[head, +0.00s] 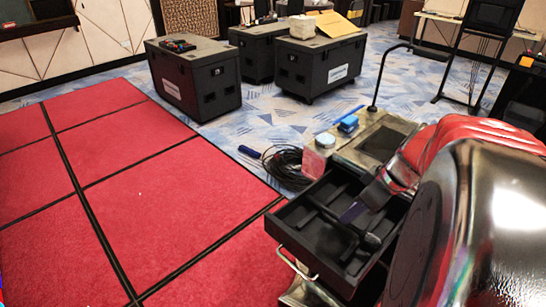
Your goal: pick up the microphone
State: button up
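A dark microphone (345,224) appears to lie in the open black drawer (290,222), with a rounded silvery end toward the drawer's right side. My gripper (356,209) reaches down from the right to just above the drawer, close to the microphone's far side in the picture. I see no clear contact between them. My gripper's fingers are dark and small here, and whether they are open or shut does not show. My red and chrome arm hides the right part of the drawer and cabinet.
The cabinet top (345,150) behind the drawer holds a blue box (348,124), a round tin (325,141) and a black gooseneck stand (380,75). A coiled black cable (286,165) lies on the floor. Black road cases (195,80) stand behind. Red carpet at left is clear.

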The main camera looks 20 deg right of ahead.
jog(key=x, duration=0.4)
jog(key=shift+f, duration=0.15)
dwell(0.4)
grip_shut()
dwell(0.3)
